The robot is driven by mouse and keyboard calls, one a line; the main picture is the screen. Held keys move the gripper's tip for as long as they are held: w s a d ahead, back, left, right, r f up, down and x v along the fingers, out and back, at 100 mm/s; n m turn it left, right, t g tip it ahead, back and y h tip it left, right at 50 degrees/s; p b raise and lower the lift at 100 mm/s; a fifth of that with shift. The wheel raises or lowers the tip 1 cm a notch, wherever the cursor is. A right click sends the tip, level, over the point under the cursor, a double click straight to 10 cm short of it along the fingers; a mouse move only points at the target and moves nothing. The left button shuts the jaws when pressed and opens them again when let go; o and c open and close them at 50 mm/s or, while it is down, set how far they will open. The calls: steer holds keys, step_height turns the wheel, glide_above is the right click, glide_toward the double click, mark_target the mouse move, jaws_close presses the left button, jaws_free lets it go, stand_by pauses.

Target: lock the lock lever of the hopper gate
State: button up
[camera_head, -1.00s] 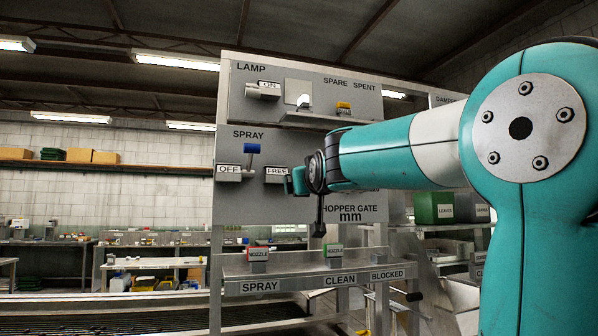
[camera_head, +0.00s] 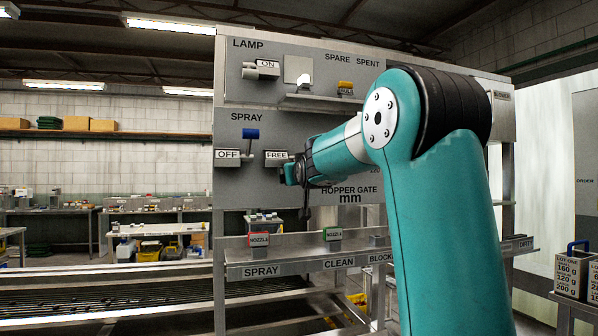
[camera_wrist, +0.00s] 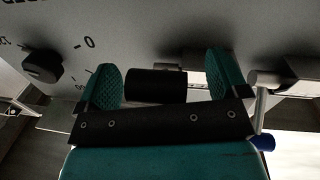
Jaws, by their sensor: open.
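My gripper (camera_head: 288,173) is at the grey panel, just below and right of a plate reading FREE (camera_head: 276,155), above the HOPPER GATE label (camera_head: 349,190). In the wrist view my gripper (camera_wrist: 165,85) is open, with its two teal fingers apart. A black cylindrical grip (camera_wrist: 155,86) lies between them, with a gap on the right; it looks like the lock lever's grip. In the head view the lever itself is hidden behind my gripper and wrist, so its position shows only through the FREE plate.
A blue-handled spray lever (camera_head: 251,135) stands left of the gripper by the OFF plate (camera_head: 228,155); its blue end (camera_wrist: 263,142) is close to my gripper in the wrist view. A black dial knob (camera_wrist: 42,69) is on the other side. A nozzle shelf (camera_head: 290,268) juts out below.

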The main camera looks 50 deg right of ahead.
steer(key=shift+c, duration=0.3)
steer(key=c, duration=1.2)
